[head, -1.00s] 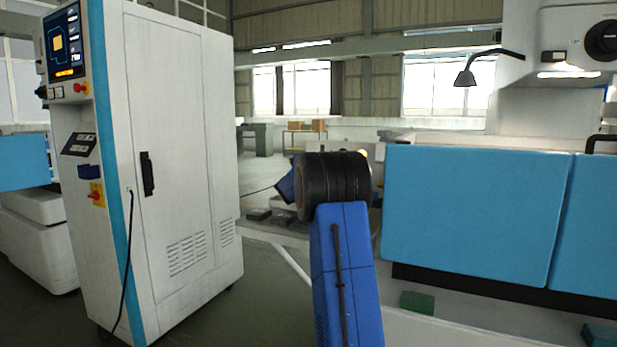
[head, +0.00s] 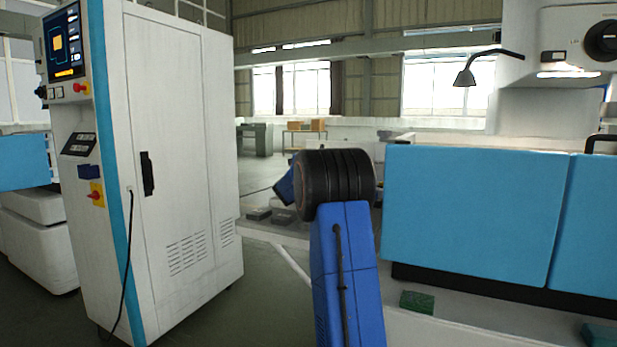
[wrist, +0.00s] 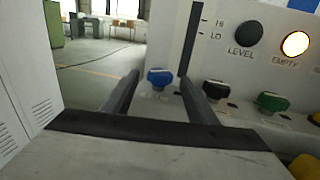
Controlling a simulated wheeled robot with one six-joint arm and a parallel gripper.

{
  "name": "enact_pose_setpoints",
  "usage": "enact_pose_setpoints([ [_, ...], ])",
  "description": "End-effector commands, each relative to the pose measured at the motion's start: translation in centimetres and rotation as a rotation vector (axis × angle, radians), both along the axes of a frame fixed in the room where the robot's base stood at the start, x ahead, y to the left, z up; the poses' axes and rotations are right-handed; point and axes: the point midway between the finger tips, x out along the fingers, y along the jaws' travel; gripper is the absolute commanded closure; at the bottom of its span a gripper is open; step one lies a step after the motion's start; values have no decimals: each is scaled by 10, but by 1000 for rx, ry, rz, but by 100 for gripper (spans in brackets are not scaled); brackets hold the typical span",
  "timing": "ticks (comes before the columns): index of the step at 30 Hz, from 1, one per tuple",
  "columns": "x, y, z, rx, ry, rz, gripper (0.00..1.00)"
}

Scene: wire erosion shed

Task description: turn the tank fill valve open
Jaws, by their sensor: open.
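In the wrist view a pale panel carries a row of knobs. A blue knob (wrist: 160,78) shows in the gap of my gripper (wrist: 157,84), which is open with one dark finger on each side of it in the picture. Whether the fingers touch it, or how far short they are, I cannot tell. The label under the blue knob is too blurred to read, so I cannot confirm that it is the fill valve. A lit lamp (wrist: 295,44) is marked EMPTY, beside a dark LEVEL button (wrist: 248,32). In the head view my arm hides the gripper and the knobs.
A black knob (wrist: 216,90), a green knob (wrist: 271,102) and a yellow knob (wrist: 305,166) sit right of the blue one. A white control cabinet (head: 180,130) stands left of my arm. A blue-fronted machine tank (head: 475,215) stands right.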

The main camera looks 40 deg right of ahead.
Motion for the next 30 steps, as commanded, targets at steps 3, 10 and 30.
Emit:
enact_pose_setpoints([
  [3, -12, 20, 2, -1, -1, 3, 47],
  [10, -37, 59, 1, 1, -1, 3, 47],
  [30, -85, 130, 0, 0, 0, 1, 47],
])
